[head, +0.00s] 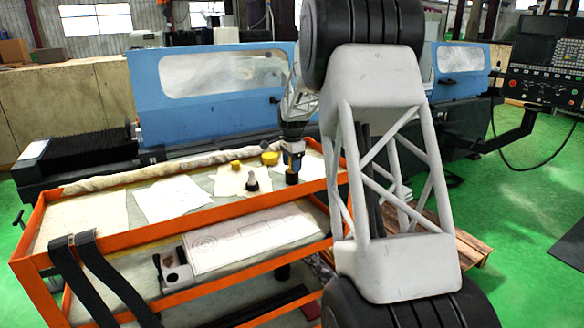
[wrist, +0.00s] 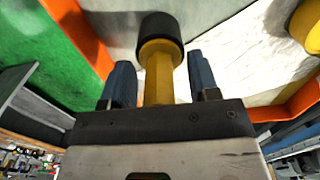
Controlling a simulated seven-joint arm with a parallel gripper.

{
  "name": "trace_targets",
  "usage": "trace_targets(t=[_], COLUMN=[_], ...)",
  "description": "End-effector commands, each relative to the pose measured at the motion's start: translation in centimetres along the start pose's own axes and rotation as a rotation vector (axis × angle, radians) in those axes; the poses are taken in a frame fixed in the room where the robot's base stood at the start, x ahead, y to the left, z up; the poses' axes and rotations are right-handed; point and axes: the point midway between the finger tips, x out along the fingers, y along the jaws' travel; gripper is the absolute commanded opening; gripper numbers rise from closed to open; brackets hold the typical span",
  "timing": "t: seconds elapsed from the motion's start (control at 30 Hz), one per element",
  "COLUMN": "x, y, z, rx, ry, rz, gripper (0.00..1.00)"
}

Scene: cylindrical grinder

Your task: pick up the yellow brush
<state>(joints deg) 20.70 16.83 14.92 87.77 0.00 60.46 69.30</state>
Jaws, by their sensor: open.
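The yellow brush (wrist: 157,75), a yellow handle with a dark round end, shows in the wrist view between my gripper's two blue fingers. My gripper (wrist: 160,85) is open, with one finger on each side of the handle. Whether either finger touches it I cannot tell. In the head view my gripper (head: 292,160) points down at the right part of the cart's top tray, over the brush's dark end (head: 291,179). The rest of the brush is mostly hidden by the fingers there.
The orange cart (head: 190,216) has pale sheets on its top tray. A yellow round object (head: 270,158), a smaller yellow one (head: 236,163) and a dark piece (head: 252,185) stand left of my gripper. The blue grinder (head: 205,100) is behind. The tray's left part is mostly clear.

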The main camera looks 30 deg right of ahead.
Motion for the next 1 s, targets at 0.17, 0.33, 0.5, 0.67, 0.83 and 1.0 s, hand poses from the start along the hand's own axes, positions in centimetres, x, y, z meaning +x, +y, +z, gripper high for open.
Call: trace_targets(t=[0.17,0.33,0.5,0.67,0.83,1.0], x=[0.00,0.00,0.00,-0.02,-0.04,-0.51], y=[0.00,0.00,0.00,-0.01,-0.01,-0.02], z=[0.00,0.00,0.00,0.00,0.00,-0.01], rx=[0.000,0.000,0.000,0.000,0.000,0.000], ry=[0.000,0.000,0.000,0.000,0.000,0.000], rz=[0.000,0.000,0.000,0.000,0.000,-0.001], gripper=[0.55,0.45,0.19,0.01,0.01,0.01])
